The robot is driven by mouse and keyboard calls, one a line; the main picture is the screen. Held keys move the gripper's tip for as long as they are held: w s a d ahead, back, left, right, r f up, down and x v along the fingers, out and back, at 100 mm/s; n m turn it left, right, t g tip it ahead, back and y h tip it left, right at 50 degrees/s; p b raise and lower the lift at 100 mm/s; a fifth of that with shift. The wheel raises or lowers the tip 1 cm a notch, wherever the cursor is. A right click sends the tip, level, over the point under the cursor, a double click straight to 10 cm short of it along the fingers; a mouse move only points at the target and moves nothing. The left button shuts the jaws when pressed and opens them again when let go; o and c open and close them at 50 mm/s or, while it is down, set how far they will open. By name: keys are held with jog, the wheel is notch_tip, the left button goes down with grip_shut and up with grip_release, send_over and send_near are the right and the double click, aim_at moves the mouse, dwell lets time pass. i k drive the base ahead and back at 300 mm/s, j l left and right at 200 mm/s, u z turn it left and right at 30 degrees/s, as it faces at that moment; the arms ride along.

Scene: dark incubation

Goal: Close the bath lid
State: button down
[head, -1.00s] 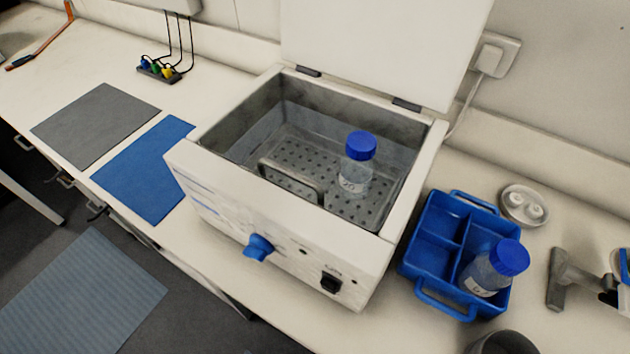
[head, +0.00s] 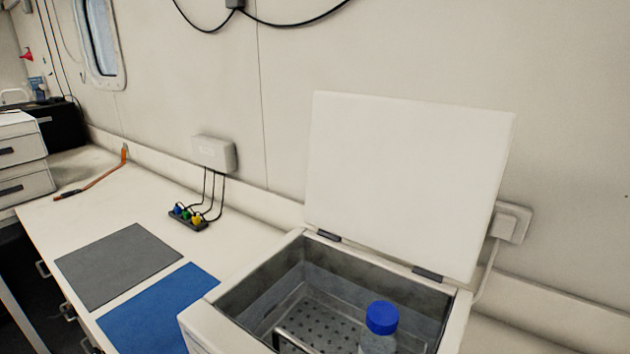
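The bath lid (head: 408,185) is a flat white panel standing open, upright and leaning back near the wall, on two dark hinges at the bath's rear edge. The white bath (head: 455,322) is open below it, and its front is cut off by the frame's bottom edge. Inside are a perforated metal tray (head: 318,318) with a handle and a bottle with a blue cap (head: 381,317), standing upright. My gripper is not in view.
A blue mat (head: 155,310) and a grey mat (head: 118,265) lie on the bench left of the bath. A small block with coloured plugs (head: 188,217) sits behind them, wired to a wall box (head: 214,153). A socket (head: 512,222) is right of the lid.

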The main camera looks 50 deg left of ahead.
aim_at(416, 184)
jog(key=u, duration=1.25)
